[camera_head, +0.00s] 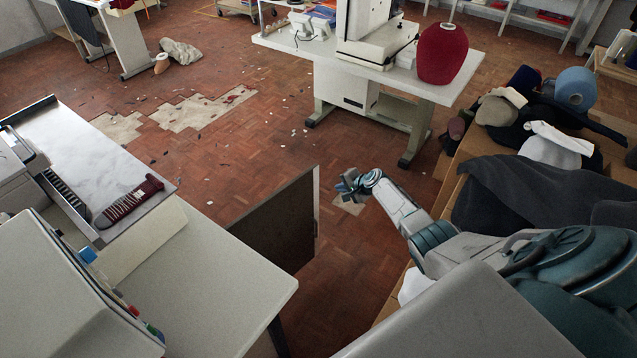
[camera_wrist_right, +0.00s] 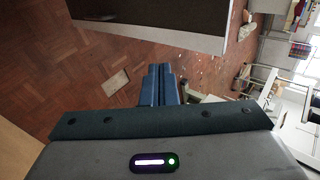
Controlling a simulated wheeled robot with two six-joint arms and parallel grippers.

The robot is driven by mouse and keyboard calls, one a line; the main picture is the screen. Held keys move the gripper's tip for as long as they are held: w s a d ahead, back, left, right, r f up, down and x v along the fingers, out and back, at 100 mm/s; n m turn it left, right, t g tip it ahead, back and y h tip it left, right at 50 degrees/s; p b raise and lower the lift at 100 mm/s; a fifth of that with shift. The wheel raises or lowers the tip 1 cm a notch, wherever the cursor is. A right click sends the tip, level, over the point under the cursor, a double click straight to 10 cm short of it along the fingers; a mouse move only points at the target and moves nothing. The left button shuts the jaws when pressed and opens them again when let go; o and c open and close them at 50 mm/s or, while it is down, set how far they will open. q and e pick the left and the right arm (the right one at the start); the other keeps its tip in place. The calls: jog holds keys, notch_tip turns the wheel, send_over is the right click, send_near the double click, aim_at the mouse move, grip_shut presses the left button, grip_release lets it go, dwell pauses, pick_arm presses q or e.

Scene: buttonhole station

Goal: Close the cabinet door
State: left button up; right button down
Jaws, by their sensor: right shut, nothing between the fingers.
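The cabinet door (camera_head: 277,222) is a dark brown upright panel with a pale edge. It stands open, jutting out beside the white table in the head view. The cabinet body behind it is hidden by the table top. My right gripper (camera_head: 352,184) is shut and empty, just right of the door's far upper corner, with a small gap in the picture. In the right wrist view the door (camera_wrist_right: 150,22) spans the top as a dark panel with a pale rim. The shut blue fingers (camera_wrist_right: 158,84) lie below that rim, seemingly apart from it. My left gripper is not in view.
The white table (camera_head: 215,265) stands left of the door, with a metal tray (camera_head: 85,145) holding a dark red sock (camera_head: 130,202). Cardboard boxes with dark cloth (camera_head: 530,190) crowd the right. Parquet floor (camera_head: 230,150) beyond the door is mostly clear.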

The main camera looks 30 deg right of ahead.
aim_at(315, 184)
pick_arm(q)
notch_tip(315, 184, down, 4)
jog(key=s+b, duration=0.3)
pick_arm(e)
jog(key=b+x, duration=0.2)
jog(key=x, duration=0.1)
jog(key=b+x, duration=0.2)
jog(key=x, duration=0.2)
jog(key=w+r+b+x, duration=0.1)
jog(key=b+x, duration=0.1)
jog(key=x, duration=0.1)
jog(key=shift+w+a+f+b, duration=0.15)
jog(key=shift+w+a+b, duration=0.1)
jog(key=shift+b, duration=0.15)
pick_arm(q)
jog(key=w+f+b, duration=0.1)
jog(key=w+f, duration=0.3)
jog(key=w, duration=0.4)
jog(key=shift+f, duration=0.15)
pick_arm(e)
jog(key=shift+w+a, duration=0.1)
jog(key=shift+w, duration=0.5)
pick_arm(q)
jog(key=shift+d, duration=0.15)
pick_arm(e)
jog(key=shift+r, duration=0.3)
